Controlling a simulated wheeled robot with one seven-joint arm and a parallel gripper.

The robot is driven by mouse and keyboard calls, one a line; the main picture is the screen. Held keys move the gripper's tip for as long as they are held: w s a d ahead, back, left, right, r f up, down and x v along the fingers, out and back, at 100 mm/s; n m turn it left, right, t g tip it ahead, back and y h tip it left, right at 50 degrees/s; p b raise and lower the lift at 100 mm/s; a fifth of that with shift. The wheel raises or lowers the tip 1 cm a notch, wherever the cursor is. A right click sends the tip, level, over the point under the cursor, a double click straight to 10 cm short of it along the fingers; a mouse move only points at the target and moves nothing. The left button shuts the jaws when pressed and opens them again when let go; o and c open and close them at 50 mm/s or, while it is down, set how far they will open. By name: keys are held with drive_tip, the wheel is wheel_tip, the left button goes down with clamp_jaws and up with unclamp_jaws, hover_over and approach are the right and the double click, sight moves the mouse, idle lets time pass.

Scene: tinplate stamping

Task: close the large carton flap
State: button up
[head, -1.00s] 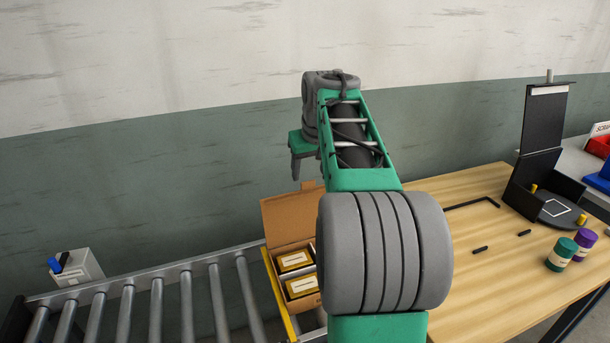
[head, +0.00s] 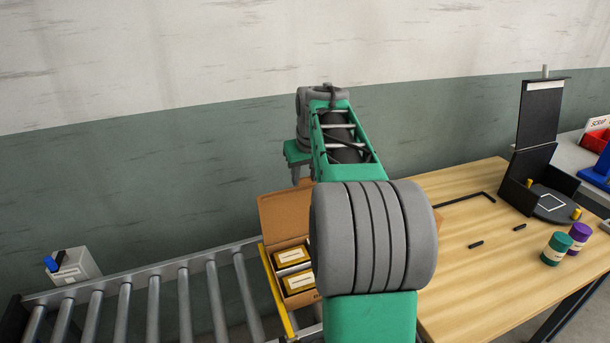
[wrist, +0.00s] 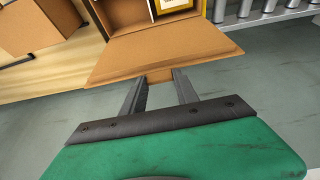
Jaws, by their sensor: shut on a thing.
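The open carton (head: 297,296) stands at the roller conveyor's right end, partly hidden by my arm in the head view. Its large brown flap (head: 284,212) stands raised at the back edge. In the wrist view the flap (wrist: 165,50) spreads in front of my gripper, with a small tab (wrist: 159,76) at its edge. My gripper (wrist: 159,82) is shut on this tab, one finger on each side. In the head view my gripper (head: 297,175) is at the flap's top edge; the contact is partly hidden by my arm.
Yellow-labelled boxes (head: 291,256) sit inside the carton. A yellow rail (head: 276,290) runs along its left side. The wooden table (head: 475,270) on the right holds green and purple jars (head: 558,249) and a black stand (head: 540,150). A grey control box (head: 73,268) is at left.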

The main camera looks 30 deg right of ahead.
clamp_jaws()
idle(0.8)
